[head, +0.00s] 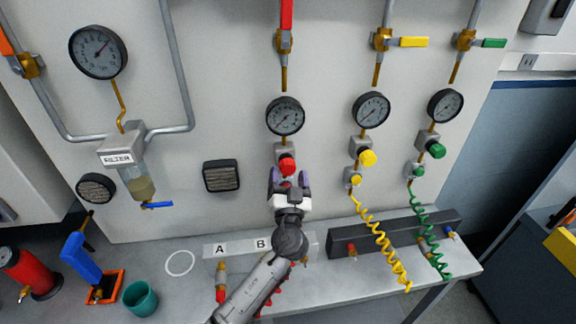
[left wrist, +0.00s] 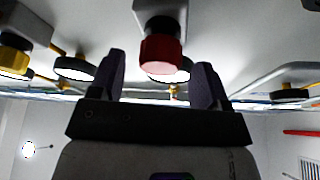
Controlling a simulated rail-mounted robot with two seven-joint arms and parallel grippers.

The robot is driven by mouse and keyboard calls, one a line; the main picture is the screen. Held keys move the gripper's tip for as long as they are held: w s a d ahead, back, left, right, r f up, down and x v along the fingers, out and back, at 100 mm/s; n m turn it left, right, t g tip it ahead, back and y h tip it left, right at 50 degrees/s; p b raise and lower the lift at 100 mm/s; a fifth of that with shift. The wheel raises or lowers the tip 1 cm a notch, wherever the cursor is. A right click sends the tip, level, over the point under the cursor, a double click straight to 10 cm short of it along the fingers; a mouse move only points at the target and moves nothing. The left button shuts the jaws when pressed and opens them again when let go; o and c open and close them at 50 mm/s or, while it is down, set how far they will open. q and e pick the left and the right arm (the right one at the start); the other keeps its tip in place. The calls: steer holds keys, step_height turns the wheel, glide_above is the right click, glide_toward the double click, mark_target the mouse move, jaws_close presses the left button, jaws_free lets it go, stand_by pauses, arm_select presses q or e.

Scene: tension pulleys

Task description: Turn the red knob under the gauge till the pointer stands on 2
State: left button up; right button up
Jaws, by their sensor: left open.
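The red knob (head: 287,164) sits on a grey regulator block under the leftmost of three lower gauges (head: 285,116) on the panel. That gauge has a white dial and black rim; its pointer is too small to read surely. My left gripper (head: 288,178) is open just below the red knob, with its fingers pointing up at it. In the left wrist view the red knob (left wrist: 160,54) hangs between the two dark fingers of my left gripper (left wrist: 160,84), apart from both. My right gripper is not in view.
A yellow knob (head: 367,158) and a green knob (head: 438,151) sit to the right, with coiled hoses below. A filter unit (head: 118,158) is at the left. The bench below holds a teal cup (head: 140,298) and a blue-handled tool (head: 82,258).

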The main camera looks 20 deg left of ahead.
mark_target(287, 169)
arm_select(q)
steer(key=shift+x, duration=1.45)
steer(key=c, duration=0.9)
steer(key=m+h+p, duration=0.2)
steer(key=m, duration=0.2)
steer(key=shift+s+r, duration=0.1)
steer(key=shift+r, duration=0.05)
steer(key=m+h+p, duration=0.1)
steer(key=m+p, duration=0.2)
steer(key=p, duration=0.1)
steer(key=m+g+h+p, duration=0.1)
steer(key=m+p, duration=0.3)
steer(key=m+h+p, duration=0.1)
steer(key=m+p, duration=0.2)
steer(key=p, duration=0.1)
steer(key=shift+r+m+g+h, duration=0.1)
steer(key=shift+m+g+h, duration=0.2)
steer(key=shift+g+h, duration=0.1)
steer(key=shift+f+m+g+p, duration=0.3)
steer(key=shift+m+p, duration=0.5)
steer(key=shift+p, duration=0.55)
